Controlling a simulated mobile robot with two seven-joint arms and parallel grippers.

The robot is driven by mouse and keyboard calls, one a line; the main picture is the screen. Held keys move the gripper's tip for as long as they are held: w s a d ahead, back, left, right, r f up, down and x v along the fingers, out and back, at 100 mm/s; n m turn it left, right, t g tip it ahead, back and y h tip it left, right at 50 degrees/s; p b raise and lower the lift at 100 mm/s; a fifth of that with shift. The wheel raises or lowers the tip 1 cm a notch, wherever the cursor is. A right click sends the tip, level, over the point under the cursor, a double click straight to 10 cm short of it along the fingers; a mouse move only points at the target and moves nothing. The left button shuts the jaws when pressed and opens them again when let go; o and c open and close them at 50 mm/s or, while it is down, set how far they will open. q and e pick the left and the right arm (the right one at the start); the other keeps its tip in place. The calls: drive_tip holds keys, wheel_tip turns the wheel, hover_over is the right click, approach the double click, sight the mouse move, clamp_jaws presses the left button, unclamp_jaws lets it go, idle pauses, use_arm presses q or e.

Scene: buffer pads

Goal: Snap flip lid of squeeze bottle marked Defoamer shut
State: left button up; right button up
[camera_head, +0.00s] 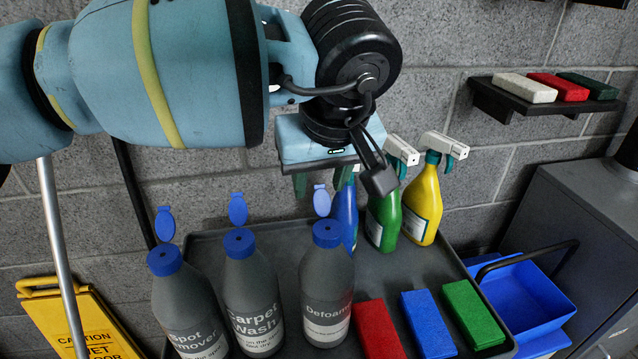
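The Defoamer bottle (326,285) is a grey squeeze bottle with a white label and blue cap, upright on the dark tray (400,275). Its blue flip lid (321,201) stands open, sticking up above the cap. My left gripper (323,183) hangs down just above and, in the picture, around the lid's top. Its fingers look apart, with nothing held between them. Whether it touches the lid cannot be told. My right gripper is not in view.
Carpet Wash (250,290) and Spot Remover (187,300) bottles, lids also open, stand left. Blue (344,215), green (383,220) and yellow (423,205) spray bottles stand behind. Red (378,330), blue (428,325) and green (473,312) pads lie right. A shelf (490,98) holds more pads.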

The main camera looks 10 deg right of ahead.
use_arm(q)
drive_tip(key=shift+x, duration=0.9)
drive_tip(key=shift+c, duration=0.2)
clamp_jaws()
drive_tip(key=shift+s+r, duration=0.1)
